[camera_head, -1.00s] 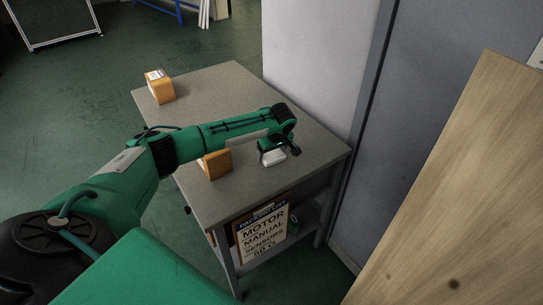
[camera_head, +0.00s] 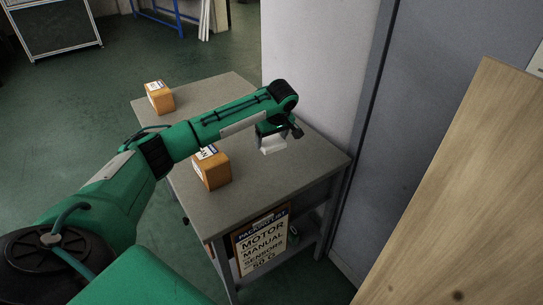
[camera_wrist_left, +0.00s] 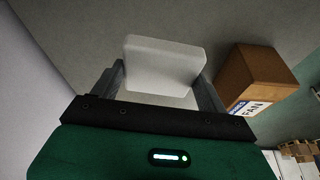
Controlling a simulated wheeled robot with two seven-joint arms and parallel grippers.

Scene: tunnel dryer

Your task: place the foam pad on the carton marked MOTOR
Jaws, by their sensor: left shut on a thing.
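The white foam pad (camera_head: 272,146) is held between the fingers of my left gripper (camera_head: 272,137), which is shut on it over the right part of the grey table. In the left wrist view the pad (camera_wrist_left: 163,65) sits between the two dark fingers. An orange-brown carton (camera_head: 212,171) stands left of the pad, and its label in the wrist view (camera_wrist_left: 255,85) reads FAN. A second carton (camera_head: 160,98) stands at the table's far left corner; its label is too small to read, so I cannot tell whether it says MOTOR. My right gripper is not in view.
The grey table (camera_head: 262,185) has a lower shelf. A packing list sign (camera_head: 262,243) on its front reads MOTOR, MANUAL, SENSORS. A white wall and a grey panel (camera_head: 440,80) stand close on the right, with a wooden board (camera_head: 450,190) nearer. The table's far middle is clear.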

